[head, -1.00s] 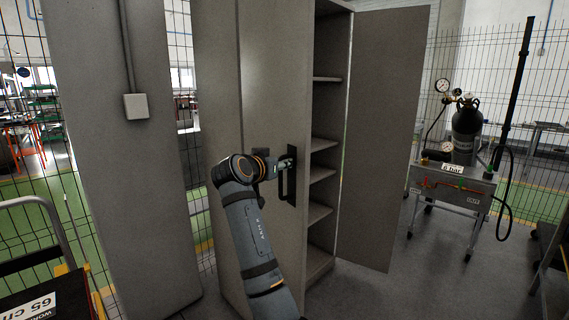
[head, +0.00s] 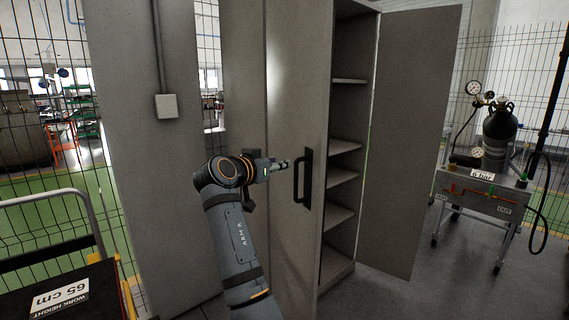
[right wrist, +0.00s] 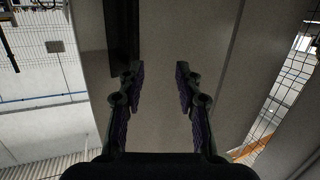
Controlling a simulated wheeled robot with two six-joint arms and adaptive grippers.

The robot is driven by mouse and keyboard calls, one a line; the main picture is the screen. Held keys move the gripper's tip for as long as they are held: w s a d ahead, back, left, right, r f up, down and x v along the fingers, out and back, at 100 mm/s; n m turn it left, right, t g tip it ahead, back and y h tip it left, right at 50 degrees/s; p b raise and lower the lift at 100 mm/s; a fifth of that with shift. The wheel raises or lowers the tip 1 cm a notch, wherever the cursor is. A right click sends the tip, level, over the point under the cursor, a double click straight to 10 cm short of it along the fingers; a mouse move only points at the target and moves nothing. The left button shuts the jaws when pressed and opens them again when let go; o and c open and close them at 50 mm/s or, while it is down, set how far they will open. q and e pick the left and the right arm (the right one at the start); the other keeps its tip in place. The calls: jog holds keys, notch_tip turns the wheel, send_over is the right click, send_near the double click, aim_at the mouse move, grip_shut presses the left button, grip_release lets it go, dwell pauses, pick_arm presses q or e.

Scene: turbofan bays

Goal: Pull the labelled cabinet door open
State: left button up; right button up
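A tall grey cabinet stands mid-view with a door panel (head: 295,90) carrying a black vertical bar handle (head: 306,182). To its right the shelved inside (head: 347,115) is exposed, and another door (head: 408,130) stands swung wide. I cannot make out a label on the doors. My right gripper (head: 282,165) is just left of the handle's upper part, apart from it. In the right wrist view my right gripper (right wrist: 160,85) is open and empty before a grey panel, with a dark bar (right wrist: 122,35) beyond its left finger. My left gripper is not in view.
A grey pillar (head: 125,150) with a small white box (head: 167,106) stands left. A cart (head: 60,295) marked 65 cm is at lower left. A gas-bottle trolley (head: 482,195) stands right. Floor shows between it and the open door.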

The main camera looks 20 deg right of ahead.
jog(key=shift+a+f, duration=0.1)
jog(key=shift+a, duration=0.9)
